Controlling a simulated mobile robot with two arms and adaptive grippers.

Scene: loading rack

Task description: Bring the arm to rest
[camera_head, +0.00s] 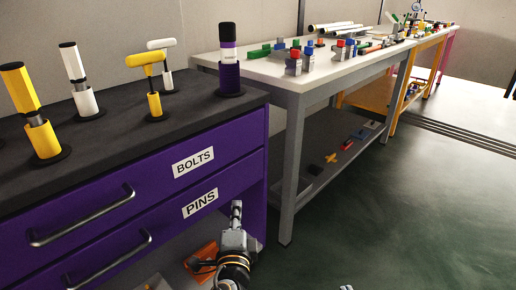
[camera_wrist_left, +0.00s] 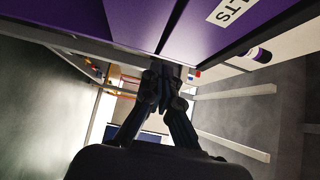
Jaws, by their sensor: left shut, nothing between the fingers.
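My left gripper (camera_head: 236,212) is in front of the lower right part of the purple drawer cabinet (camera_head: 258,140), near the drawer labelled PINS, and points upward in the head view. Its fingers are together with nothing between them. In the left wrist view the shut fingers (camera_wrist_left: 162,72) show close to the purple cabinet front; I cannot tell whether they touch it. My right gripper cannot be made out; only small grey bits show at the bottom edge of the head view.
The cabinet has two bar handles (camera_head: 82,218) and holders with yellow, white and purple-black (camera_head: 228,60) pieces on top. An orange item (camera_head: 203,262) lies low beside my arm. A grey workbench (camera_head: 292,160) stands to the right. The green floor (camera_head: 400,220) at right is clear.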

